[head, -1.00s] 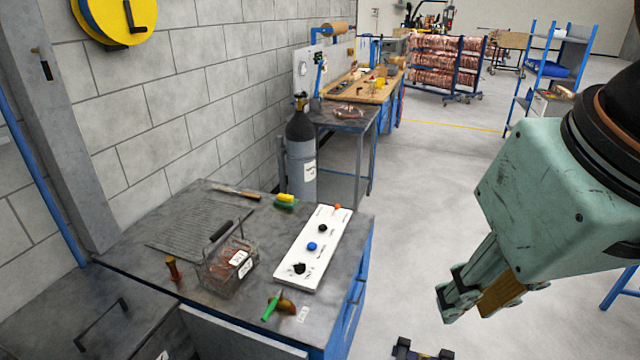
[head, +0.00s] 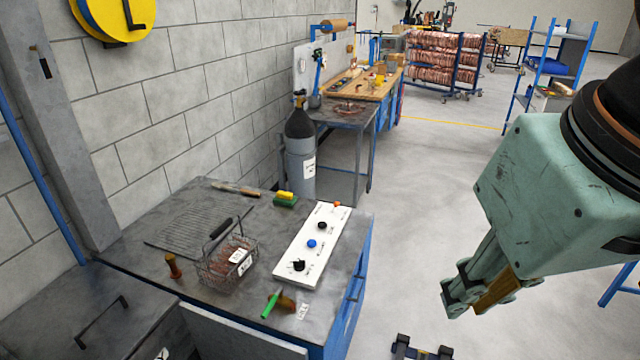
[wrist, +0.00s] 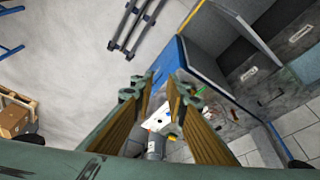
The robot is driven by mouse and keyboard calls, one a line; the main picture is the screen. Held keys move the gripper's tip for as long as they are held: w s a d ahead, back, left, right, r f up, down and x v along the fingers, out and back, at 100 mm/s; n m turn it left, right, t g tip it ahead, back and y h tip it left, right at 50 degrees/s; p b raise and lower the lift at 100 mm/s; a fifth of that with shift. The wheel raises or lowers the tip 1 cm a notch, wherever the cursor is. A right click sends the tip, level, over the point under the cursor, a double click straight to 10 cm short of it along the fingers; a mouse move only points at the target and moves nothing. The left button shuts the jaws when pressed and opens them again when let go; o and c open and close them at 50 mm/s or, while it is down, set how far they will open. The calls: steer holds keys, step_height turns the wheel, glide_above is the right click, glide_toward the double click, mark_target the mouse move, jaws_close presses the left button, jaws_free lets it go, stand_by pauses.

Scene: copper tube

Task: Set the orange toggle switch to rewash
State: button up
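The orange toggle switch (head: 337,204) is a small orange spot at the far end of a white control panel (head: 318,262) on the grey workbench. Its lever position and labels are too small to read. The panel also carries black knobs and a blue button (head: 312,243). My gripper (head: 462,300) hangs right of the bench, well apart from the panel. In the wrist view my gripper (wrist: 158,92) has its two fingers spread with nothing between them at the tips. The white panel (wrist: 158,122) shows small and partly hidden between the fingers; I cannot make out the switch there.
The bench (head: 190,278) also holds a wire basket (head: 226,262), a green-handled tool (head: 271,303), a wooden-handled tool (head: 236,190) and a yellow-green block (head: 285,199). A gas cylinder (head: 300,150) stands behind it. The floor (head: 420,215) right of the bench is mostly clear.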

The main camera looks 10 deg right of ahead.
steer(key=shift+w, duration=0.1)
jaws_close()
steer(key=w+a+m+g+y, duration=0.15)
steer(key=w+a+m, duration=0.25)
steer(key=w, duration=0.7)
steer(key=w+a+m+y, duration=0.3)
steer(key=w+a, duration=0.1)
steer(key=w, duration=0.7)
steer(key=w+f+m+y, duration=0.2)
steer(key=w+f+m, duration=0.15)
steer(key=w, duration=0.75)
steer(key=w+f+m+y, duration=0.1)
steer(key=w+f+m, duration=0.3)
steer(key=w, duration=0.7)
steer(key=w+d+f+m+t+y, duration=0.2)
steer(key=w+d+f+m, duration=0.15)
steer(key=w+f, duration=0.75)
steer(key=w+d+f+m+t, duration=0.2)
steer(key=w+d+f+m, duration=0.3)
steer(key=w+f, duration=0.5)
steer(key=w+d+f+m+t, duration=0.3)
steer(key=w+d+f+m, duration=0.3)
steer(key=w+d+f, duration=0.4)
step_height(320, 180, down, 6)
steer(key=shift+w+d+f+m+h, duration=0.1)
steer(key=shift+w+d+m+h, duration=0.15)
steer(key=shift+h, duration=0.2)
steer(key=shift+a, duration=0.1)
